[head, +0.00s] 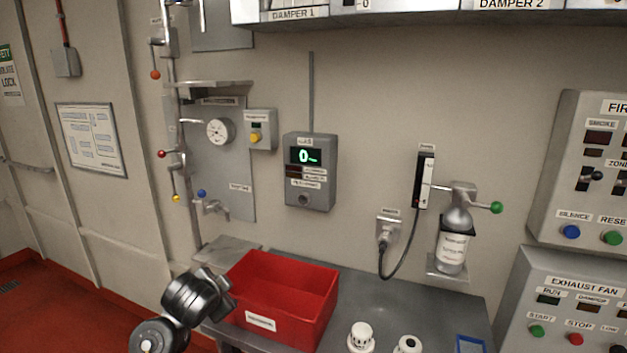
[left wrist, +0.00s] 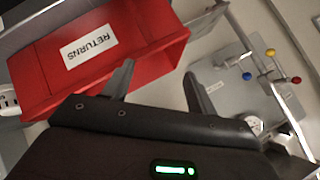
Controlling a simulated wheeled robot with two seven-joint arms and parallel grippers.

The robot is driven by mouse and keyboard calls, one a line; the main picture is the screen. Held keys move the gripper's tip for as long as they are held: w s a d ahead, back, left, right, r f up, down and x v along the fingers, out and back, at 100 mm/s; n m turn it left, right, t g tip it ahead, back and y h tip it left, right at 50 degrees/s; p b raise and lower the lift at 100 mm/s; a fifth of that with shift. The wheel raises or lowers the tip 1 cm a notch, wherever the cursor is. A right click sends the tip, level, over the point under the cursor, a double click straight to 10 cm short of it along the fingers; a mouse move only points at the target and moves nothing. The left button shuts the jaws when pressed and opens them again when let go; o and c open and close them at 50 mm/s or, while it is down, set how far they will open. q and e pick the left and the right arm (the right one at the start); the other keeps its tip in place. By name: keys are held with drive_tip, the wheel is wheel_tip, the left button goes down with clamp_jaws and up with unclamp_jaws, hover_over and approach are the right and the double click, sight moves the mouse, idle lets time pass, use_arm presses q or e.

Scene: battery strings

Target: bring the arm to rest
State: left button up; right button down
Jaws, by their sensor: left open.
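My left arm comes in at the lower left of the head view, with its gripper (head: 222,290) beside the left wall of the red bin (head: 262,322). In the left wrist view my left gripper (left wrist: 159,75) has its two fingers spread with nothing between them. One finger shows in front of the red bin (left wrist: 125,38), whose white label reads RETURNS. Whether the finger touches the bin I cannot tell. My right gripper is in neither view.
A grey counter (head: 385,290) carries the red bin, two white knobbed items (head: 361,337) and a blue-edged item (head: 470,344). A wall pipe with small valves (head: 172,150) rises behind my arm. A gas display (head: 310,170) and bottle (head: 453,245) are on the wall.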

use_arm(q)
drive_tip(key=s+a+f+n+g, duration=0.1)
drive_tip(key=s+f+n+g, duration=0.2)
drive_tip(key=s+f, duration=1.25)
drive_tip(key=s+a+f+n+g, duration=0.1)
drive_tip(key=s+f+n+g, duration=0.15)
drive_tip(key=s, duration=0.95)
drive_tip(key=s+a+f+n+g, duration=0.15)
drive_tip(key=s+f, duration=0.25)
drive_tip(key=s, duration=0.9)
wheel_tip(320, 180, down, 26)
drive_tip(key=s+d+g, duration=0.1)
drive_tip(key=s, duration=0.1)
drive_tip(key=s+a+f+g, duration=0.1)
drive_tip(key=s+a+f, duration=0.2)
drive_tip(key=s+f, duration=1.2)
drive_tip(key=shift+s+f, duration=0.4)
drive_tip(key=shift+s, duration=0.05)
drive_tip(key=shift+c, duration=0.3)
